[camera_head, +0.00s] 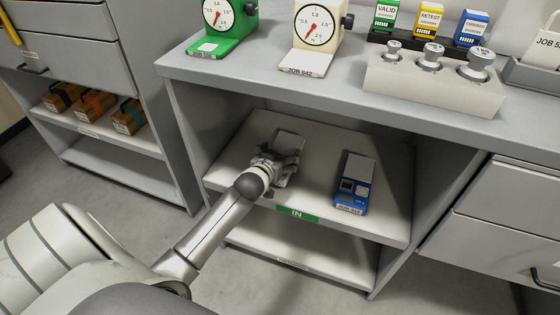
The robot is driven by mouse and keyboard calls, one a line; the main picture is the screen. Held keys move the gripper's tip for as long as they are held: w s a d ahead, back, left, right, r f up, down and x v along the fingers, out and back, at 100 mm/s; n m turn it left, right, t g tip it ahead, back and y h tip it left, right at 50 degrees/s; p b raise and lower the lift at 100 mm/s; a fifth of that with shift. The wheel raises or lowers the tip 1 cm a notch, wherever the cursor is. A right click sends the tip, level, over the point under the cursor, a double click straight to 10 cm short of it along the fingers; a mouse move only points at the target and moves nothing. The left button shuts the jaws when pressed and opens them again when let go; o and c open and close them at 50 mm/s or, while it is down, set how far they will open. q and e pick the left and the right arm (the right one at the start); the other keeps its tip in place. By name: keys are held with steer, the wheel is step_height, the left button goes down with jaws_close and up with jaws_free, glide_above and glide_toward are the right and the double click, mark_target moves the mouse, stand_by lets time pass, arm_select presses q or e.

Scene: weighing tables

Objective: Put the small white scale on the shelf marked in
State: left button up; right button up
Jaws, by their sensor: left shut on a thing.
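The small white scale (289,140) is over the back left of the upper shelf (322,155), whose front edge carries a green IN label (297,214). My left gripper (280,160) reaches in from the front and is shut on the scale. The gripper hides most of the scale; mainly its pale flat top shows. I cannot tell whether the scale touches the shelf. My right gripper is out of view.
A blue scale (354,184) stands on the same shelf, to the right. A lower shelf (340,262) is below. On the worktop above are a green dial scale (222,25), a cream dial scale (314,38) and a block of weights (435,85).

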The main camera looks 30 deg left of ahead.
arm_select(q)
steer(key=shift+f, duration=0.9)
steer(key=shift+f, duration=0.1)
steer(key=o, duration=1.2)
steer(key=shift+c, duration=0.2)
